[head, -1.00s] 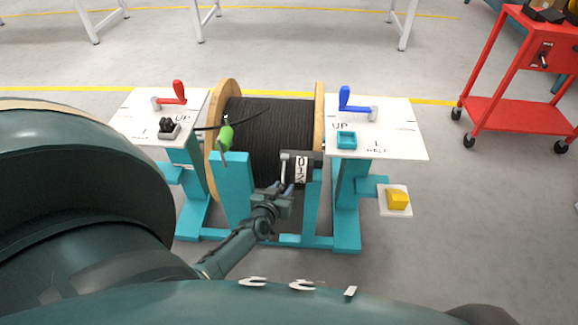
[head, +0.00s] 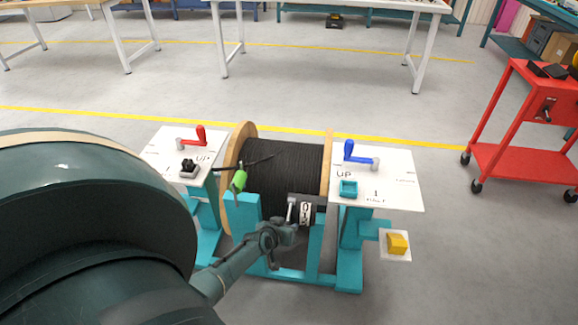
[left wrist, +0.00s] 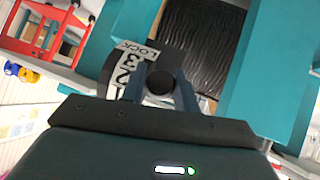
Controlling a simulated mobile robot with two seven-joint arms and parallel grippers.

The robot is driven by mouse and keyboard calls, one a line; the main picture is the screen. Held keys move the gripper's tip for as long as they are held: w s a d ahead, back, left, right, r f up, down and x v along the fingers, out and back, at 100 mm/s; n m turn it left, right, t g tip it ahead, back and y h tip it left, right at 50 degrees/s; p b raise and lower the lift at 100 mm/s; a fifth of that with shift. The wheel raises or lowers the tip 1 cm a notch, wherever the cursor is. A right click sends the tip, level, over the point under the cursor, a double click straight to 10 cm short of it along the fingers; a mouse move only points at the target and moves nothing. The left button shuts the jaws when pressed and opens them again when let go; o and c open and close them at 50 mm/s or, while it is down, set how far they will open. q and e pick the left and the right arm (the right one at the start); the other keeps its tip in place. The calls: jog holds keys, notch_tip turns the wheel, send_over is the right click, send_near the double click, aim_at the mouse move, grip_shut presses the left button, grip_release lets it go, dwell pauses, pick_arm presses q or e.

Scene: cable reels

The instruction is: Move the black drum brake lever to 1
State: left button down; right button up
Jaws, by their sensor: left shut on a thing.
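The black cable drum (head: 295,165) sits between wooden flanges in a teal stand. A small scale plate (head: 307,211) stands at its front, with black numbers on white. In the left wrist view the scale (left wrist: 127,70) reads LOCK, 3 and 2, and its lower end is partly hidden. The round black end of the brake lever (left wrist: 160,83) lies between my left fingers. My left gripper (head: 291,220) is shut on the lever in front of the plate. The lever's pointing position against the numbers cannot be told. My right gripper is not in view.
White panels with a red crank (head: 201,135) and a blue crank (head: 349,150) flank the drum. A green handle (head: 239,181) is left of the lever. A yellow block (head: 397,243) sits low at right. A red cart (head: 520,150) stands further right. Open floor lies behind.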

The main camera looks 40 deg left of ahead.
aim_at(288, 222)
pick_arm(q)
jog(key=shift+w+r+g+h+p, duration=0.15)
jog(key=shift+r+g+p, duration=0.1)
jog(key=shift+r+p, duration=0.35)
jog(key=shift+w+r+g+h+p, duration=0.15)
jog(key=shift+r+g+p, duration=0.1)
jog(key=shift+r+p, duration=0.3)
jog(key=g+p, duration=0.1)
jog(key=r+h+p, duration=0.1)
jog(key=shift+w+a+r+n+g+p, duration=0.1)
jog(key=shift+a+r+n+g+p, duration=0.1)
jog(key=shift+r+n+g+p, duration=0.15)
jog(key=shift+g, duration=0.25)
jog(key=shift+r+p, duration=0.1)
jog(key=shift+p, duration=0.2)
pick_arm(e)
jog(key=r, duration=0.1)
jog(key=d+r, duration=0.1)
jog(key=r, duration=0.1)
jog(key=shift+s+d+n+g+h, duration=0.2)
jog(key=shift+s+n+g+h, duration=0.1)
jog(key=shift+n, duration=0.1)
pick_arm(q)
jog(key=shift+w, duration=0.1)
jog(key=c, duration=1.5)
grip_release()
jog(key=o, duration=0.4)
